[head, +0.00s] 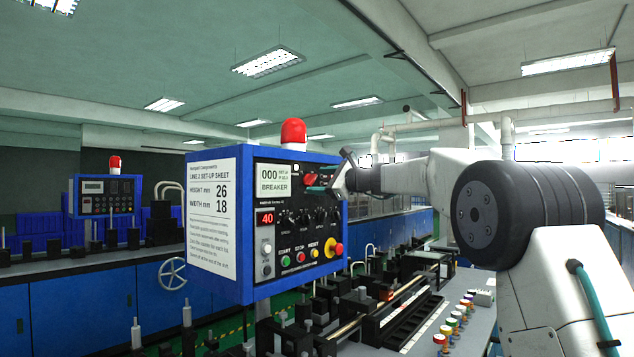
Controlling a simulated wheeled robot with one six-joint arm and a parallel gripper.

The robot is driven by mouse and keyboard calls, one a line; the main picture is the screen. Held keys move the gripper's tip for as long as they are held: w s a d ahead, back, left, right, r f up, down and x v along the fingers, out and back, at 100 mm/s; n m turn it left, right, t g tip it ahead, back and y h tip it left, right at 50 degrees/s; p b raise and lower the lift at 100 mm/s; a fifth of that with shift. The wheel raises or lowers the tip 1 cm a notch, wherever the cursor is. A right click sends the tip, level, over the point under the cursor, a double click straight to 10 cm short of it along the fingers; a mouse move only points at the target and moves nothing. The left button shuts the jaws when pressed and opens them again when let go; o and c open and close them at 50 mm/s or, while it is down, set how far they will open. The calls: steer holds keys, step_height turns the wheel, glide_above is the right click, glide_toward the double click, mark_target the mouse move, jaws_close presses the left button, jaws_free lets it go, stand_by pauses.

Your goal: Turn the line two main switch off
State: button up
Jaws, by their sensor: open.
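The blue control box (214,240) for line two stands at the centre, with a "LINE 2 SET-UP SHEET" (211,215) on its left side. A red switch (310,179) sits at the upper right of its black front panel, beside a white plate (273,181) marked "BREAKER". My gripper (334,180) is open, with its fingers close to the right of the red switch. I cannot tell whether they touch it, and the switch's exact position is too small to read. My arm reaches in from the right.
The panel also has a red "40" display (265,218), several knobs, coloured push buttons and a red-and-yellow stop button (338,249). A red beacon (293,133) tops the box. Below right is a machine bed (400,325) with coloured spools (447,331). A second blue panel (103,197) stands far left.

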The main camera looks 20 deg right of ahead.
steer(key=shift+w+a, duration=0.25)
